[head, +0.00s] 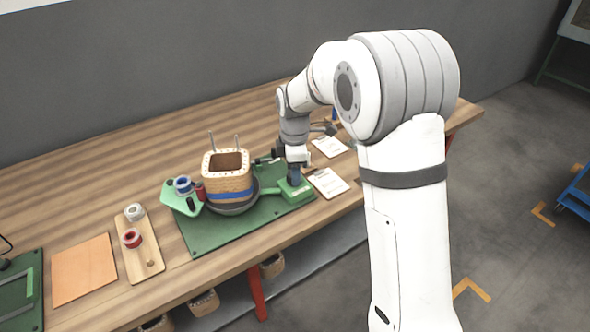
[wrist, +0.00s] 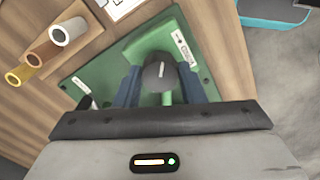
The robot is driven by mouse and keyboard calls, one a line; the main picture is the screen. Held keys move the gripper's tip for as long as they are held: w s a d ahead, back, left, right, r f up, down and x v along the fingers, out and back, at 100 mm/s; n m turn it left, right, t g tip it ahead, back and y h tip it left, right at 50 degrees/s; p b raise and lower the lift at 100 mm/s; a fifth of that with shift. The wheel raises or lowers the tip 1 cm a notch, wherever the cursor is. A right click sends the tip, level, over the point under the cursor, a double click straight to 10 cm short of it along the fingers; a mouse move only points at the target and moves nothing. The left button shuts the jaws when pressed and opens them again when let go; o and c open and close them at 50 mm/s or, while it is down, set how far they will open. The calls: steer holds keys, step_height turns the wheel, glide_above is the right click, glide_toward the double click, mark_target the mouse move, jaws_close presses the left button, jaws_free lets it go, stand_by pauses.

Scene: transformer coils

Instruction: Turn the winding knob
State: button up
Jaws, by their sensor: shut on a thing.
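The winding knob (wrist: 158,74) is a dark rounded knob in the wrist view, above a green base with a small white label. My gripper (wrist: 160,88) has its two blue fingers on either side of the knob and is shut on it. In the head view my gripper (head: 294,174) reaches down to the green block at the right end of the green plate (head: 196,244); the knob is hidden there. A square coil (head: 228,178) with a wooden-looking body and a blue band stands upright on a dark round turntable (head: 232,209) left of my gripper.
A green holder with spools (head: 183,187) stands left of the coil. A wooden tray (head: 142,253) with tape rolls and an orange sheet (head: 84,269) lie further left. Papers (head: 328,183) lie right of my gripper. Brown and white tubes (wrist: 68,32) show in the wrist view.

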steer(key=m, duration=0.6)
steer(key=shift+m, duration=0.4)
steer(key=m, duration=0.6)
steer(key=shift+r, duration=0.1)
steer(key=m, duration=0.6)
steer(key=shift+a+m+p, duration=0.1)
steer(key=shift+m+p, duration=0.2)
steer(key=m, duration=0.5)
steer(key=shift+m, duration=0.7)
stand_by(0.5)
steer(key=o, duration=1)
